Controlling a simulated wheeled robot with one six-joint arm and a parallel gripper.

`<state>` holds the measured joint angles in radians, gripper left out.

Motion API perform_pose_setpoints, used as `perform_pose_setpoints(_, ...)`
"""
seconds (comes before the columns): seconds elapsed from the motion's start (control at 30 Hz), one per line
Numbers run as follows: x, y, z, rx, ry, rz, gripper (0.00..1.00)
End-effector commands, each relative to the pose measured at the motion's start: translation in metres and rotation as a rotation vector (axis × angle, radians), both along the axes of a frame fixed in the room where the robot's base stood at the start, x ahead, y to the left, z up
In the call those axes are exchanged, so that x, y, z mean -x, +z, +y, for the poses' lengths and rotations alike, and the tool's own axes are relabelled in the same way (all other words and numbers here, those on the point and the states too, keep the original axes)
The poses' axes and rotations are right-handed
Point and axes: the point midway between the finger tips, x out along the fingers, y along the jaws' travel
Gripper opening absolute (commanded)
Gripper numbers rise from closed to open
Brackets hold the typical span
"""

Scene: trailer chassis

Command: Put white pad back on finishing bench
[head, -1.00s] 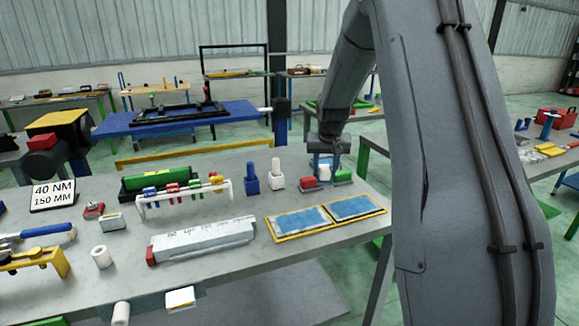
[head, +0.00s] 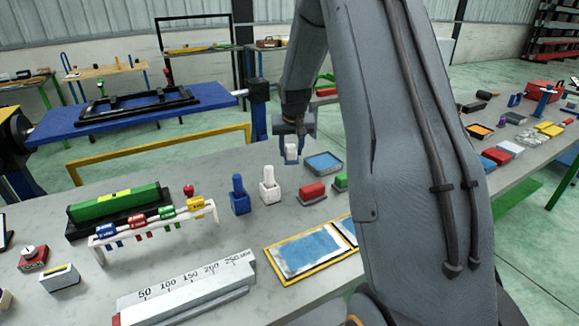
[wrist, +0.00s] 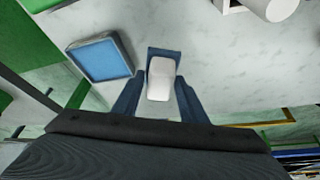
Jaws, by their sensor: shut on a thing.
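My gripper (head: 292,148) is shut on the white pad (head: 291,153), seen beyond my arm in the head view. In the wrist view the white pad (wrist: 160,78) sits between the blue fingers of my gripper (wrist: 159,92). The pad appears held above the grey bench top (head: 150,255); the exact gap is hard to judge. A red pad (head: 313,190) and a green pad (head: 341,181), partly hidden by my arm, stand on this bench to the right of the gripper. I cannot tell from the pictures which bench is the finishing bench.
A blue-lined tray (head: 323,162) lies right of the gripper; it also shows in the wrist view (wrist: 101,58). Blue (head: 239,196) and white (head: 269,186) bottle-like holders stand to the left. Another bench at right carries red (head: 496,156) and white (head: 510,149) blocks.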

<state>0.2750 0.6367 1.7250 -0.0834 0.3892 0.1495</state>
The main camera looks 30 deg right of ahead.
Motion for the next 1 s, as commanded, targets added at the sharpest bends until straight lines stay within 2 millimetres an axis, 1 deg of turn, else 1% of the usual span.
perform_pose_setpoints(0.1, 0.001, -0.017, 0.000, -0.001, 0.000, 0.002, 0.18)
perform_pose_setpoints(0.27, 0.000, -0.030, -0.001, 0.000, -0.001, 0.001, 0.18)
perform_pose_setpoints(0.4, 0.002, -0.049, -0.001, -0.001, -0.002, 0.003, 0.18)
perform_pose_setpoints(0.53, 0.001, -0.064, -0.002, 0.000, -0.002, 0.001, 0.18)
perform_pose_setpoints(0.63, 0.000, -0.068, -0.002, 0.000, -0.003, -0.002, 0.18)
perform_pose_setpoints(0.87, 0.000, -0.069, -0.002, 0.000, -0.003, -0.002, 0.18)
perform_pose_setpoints(1.0, 0.000, -0.073, -0.002, 0.000, -0.003, -0.002, 0.18)
